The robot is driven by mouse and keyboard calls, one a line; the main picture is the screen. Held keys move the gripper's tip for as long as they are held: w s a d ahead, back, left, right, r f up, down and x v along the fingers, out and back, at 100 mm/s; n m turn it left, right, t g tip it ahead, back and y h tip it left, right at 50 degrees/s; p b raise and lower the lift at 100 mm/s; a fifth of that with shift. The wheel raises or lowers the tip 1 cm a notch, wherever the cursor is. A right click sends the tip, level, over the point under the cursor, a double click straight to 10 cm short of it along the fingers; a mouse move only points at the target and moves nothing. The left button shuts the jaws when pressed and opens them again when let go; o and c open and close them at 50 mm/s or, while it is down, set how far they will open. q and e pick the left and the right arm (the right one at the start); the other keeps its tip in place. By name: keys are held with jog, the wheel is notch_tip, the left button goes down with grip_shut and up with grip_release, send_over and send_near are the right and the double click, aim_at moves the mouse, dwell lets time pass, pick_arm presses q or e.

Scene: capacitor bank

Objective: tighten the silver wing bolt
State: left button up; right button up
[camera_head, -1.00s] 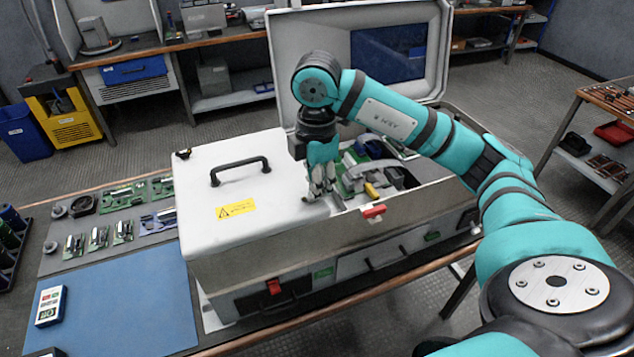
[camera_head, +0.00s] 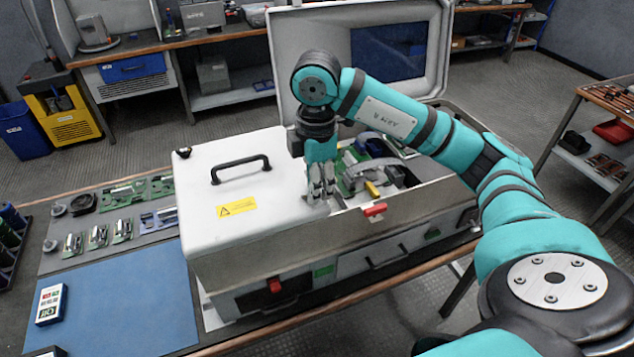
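My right gripper (camera_head: 320,190) points down at the right edge of the white lid panel (camera_head: 215,185) of the large case. Its fingers are close together over a small part at the panel edge. The fingers hide that part, and I cannot tell if they grip it. The silver wing bolt cannot be made out; any bolt at that place is covered by the fingers. A small dark fastener (camera_head: 184,152) shows at the panel's back left corner. My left gripper is not in view.
The open compartment (camera_head: 375,180) right of the gripper holds green boards and a yellow part. The raised case lid (camera_head: 455,50) stands behind my arm. A black handle (camera_head: 240,168) rises from the panel. A blue mat (camera_head: 115,300) and circuit boards (camera_head: 98,237) lie left.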

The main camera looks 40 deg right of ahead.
jog(key=shift+s+r, duration=0.1)
jog(key=shift+r, duration=0.15)
notch_tip(320, 180, up, 12)
jog(key=shift+f, duration=0.25)
dwell(0.4)
